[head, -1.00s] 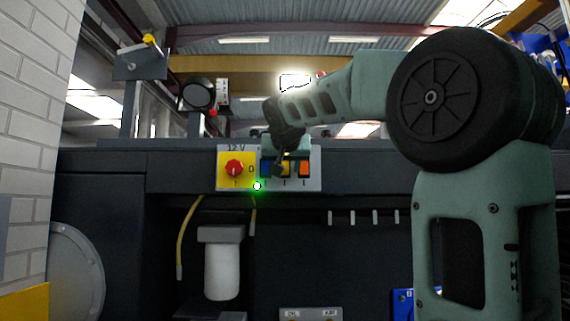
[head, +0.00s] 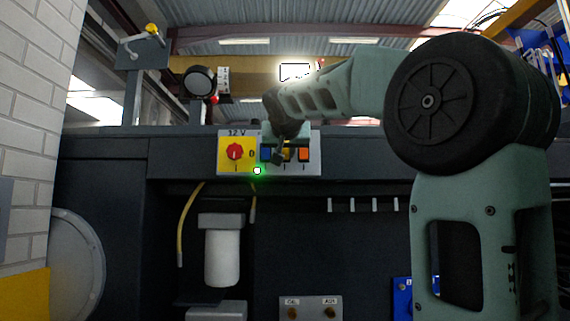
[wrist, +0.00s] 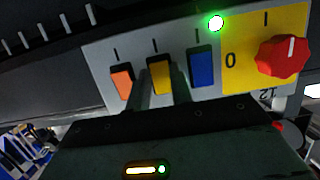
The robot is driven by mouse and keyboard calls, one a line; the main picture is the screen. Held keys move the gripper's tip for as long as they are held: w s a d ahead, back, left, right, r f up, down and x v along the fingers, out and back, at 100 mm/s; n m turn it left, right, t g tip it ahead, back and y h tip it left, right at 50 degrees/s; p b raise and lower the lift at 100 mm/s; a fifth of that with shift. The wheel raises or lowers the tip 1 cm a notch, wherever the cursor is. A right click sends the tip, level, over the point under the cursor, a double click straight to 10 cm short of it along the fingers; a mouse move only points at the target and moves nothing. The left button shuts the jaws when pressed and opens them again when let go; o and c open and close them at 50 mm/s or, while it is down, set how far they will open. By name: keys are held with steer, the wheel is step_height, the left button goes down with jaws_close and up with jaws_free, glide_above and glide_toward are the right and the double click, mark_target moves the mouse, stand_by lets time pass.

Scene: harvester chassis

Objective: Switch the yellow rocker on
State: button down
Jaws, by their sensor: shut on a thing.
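The yellow rocker (wrist: 160,76) sits on a grey switch panel (head: 312,169), between a blue rocker (wrist: 202,68) and an orange rocker (wrist: 121,82). My gripper (wrist: 158,92) is at the yellow rocker, one finger on each side of it, shut on it. In the head view my gripper (head: 280,154) covers part of the yellow rocker (head: 289,154). The wrist view shows the panel turned over. The rocker's tilt is hard to tell.
A red rotary knob (head: 234,152) sits on the panel's yellow plate, with a lit green lamp (head: 257,171) nearby. A white canister (head: 222,262) and a yellow hose (head: 184,225) are below. A white brick wall (head: 35,110) stands at left.

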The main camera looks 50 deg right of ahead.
steer(key=f+b, duration=0.1)
steer(key=b, duration=0.2)
steer(key=shift+t+h+b, duration=0.3)
steer(key=shift+t, duration=0.1)
steer(key=shift+r+h+b, duration=0.25)
steer(key=shift+h+b, duration=0.05)
steer(key=shift+b, duration=0.4)
steer(key=c, duration=1.2)
jaws_free()
steer(key=shift+c, duration=0.2)
steer(key=shift+s, duration=0.1)
steer(key=b+v, duration=0.7)
steer(key=v, duration=1)
steer(key=shift+s, duration=0.15)
